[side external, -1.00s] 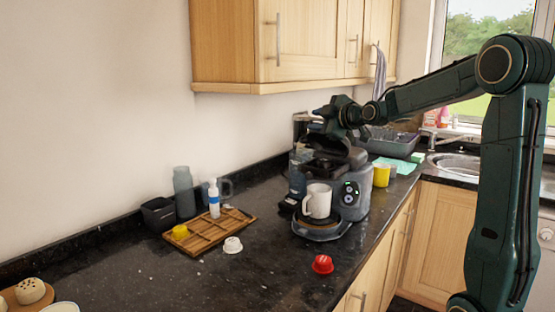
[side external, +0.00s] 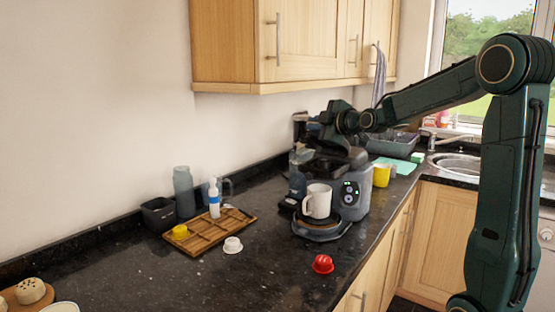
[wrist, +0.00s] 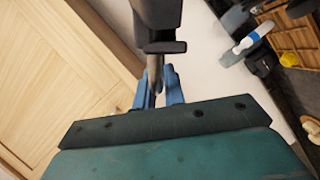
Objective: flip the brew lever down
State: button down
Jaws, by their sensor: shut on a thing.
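The grey coffee machine (side external: 355,205) stands on the dark counter with a white mug (side external: 318,201) on its drip stand. Its dark top part, with the brew lever, sits low and is partly hidden behind my gripper (side external: 316,130) in the side view. In the wrist view, my blue fingers (wrist: 159,84) are shut on the narrow grey end of a dark bar, which I take to be the brew lever (wrist: 155,68). The exact contact is too small to see in the side view.
A wooden tray (side external: 196,241) with a white bottle (side external: 214,198) and a yellow pod (side external: 180,232) lies left. A white pod (side external: 233,245) and red pod (side external: 322,264) are in front. A yellow cup (side external: 382,175) stands right of the machine. Wall cabinets (side external: 300,45) hang above.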

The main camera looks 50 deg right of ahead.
jog(key=a+f+n+t+h, duration=0.1)
jog(key=a+f+n, duration=0.3)
jog(key=f, duration=0.5)
jog(key=shift+a+t, duration=0.35)
jog(key=shift+t, duration=0.05)
jog(key=shift+f+h, duration=0.1)
jog(key=shift+h, duration=0.2)
jog(key=c, duration=1.5)
grip_release()
jog(key=shift+s, duration=0.1)
jog(key=v, duration=0.7)
jog(key=shift+s+a, duration=0.1)
jog(key=shift+s, duration=0.05)
